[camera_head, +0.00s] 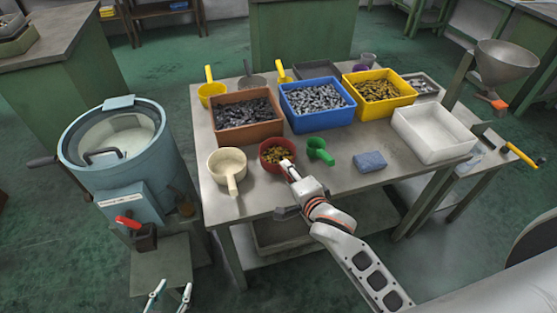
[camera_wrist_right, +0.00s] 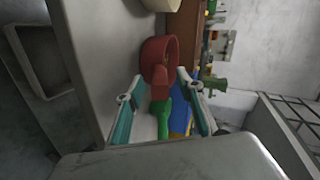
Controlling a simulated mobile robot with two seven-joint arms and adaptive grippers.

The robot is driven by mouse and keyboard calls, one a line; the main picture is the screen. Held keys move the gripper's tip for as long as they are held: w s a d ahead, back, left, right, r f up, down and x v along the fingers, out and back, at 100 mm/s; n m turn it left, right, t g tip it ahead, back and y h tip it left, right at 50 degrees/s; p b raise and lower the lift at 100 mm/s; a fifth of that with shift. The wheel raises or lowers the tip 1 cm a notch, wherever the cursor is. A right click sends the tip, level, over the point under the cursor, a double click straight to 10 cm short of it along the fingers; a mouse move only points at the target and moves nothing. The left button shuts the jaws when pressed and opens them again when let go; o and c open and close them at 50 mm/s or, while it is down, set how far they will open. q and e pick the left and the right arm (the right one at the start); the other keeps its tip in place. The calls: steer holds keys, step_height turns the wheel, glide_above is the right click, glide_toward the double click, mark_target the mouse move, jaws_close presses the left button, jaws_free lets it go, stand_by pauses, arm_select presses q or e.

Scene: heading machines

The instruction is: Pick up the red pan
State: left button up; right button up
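The red pan (camera_head: 265,158) stands near the table's front edge and holds small brass-coloured pieces. Its handle is mostly hidden by my right arm in the head view. The right wrist view shows the red pan (camera_wrist_right: 158,52) with its handle pointing toward my right gripper (camera_wrist_right: 158,102). That gripper is open, its teal fingers spread to either side of the handle end, with no contact visible. My left gripper (camera_head: 170,294) is at the bottom of the head view, open and empty, far from the pan.
A cream pan (camera_head: 226,162) stands left of the red pan, a green scoop (camera_head: 318,150) right of it. Behind are brown (camera_head: 250,132), blue (camera_head: 325,120) and yellow (camera_head: 385,106) bins. A blue cloth (camera_head: 370,161) and white bin (camera_head: 440,150) lie further right.

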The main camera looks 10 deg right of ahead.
steer(key=shift+x, duration=1.15)
jaws_close()
arm_select(q)
steer(key=shift+d, duration=0.1)
steer(key=shift+f, duration=0.1)
arm_select(e)
steer(key=shift+r, duration=0.15)
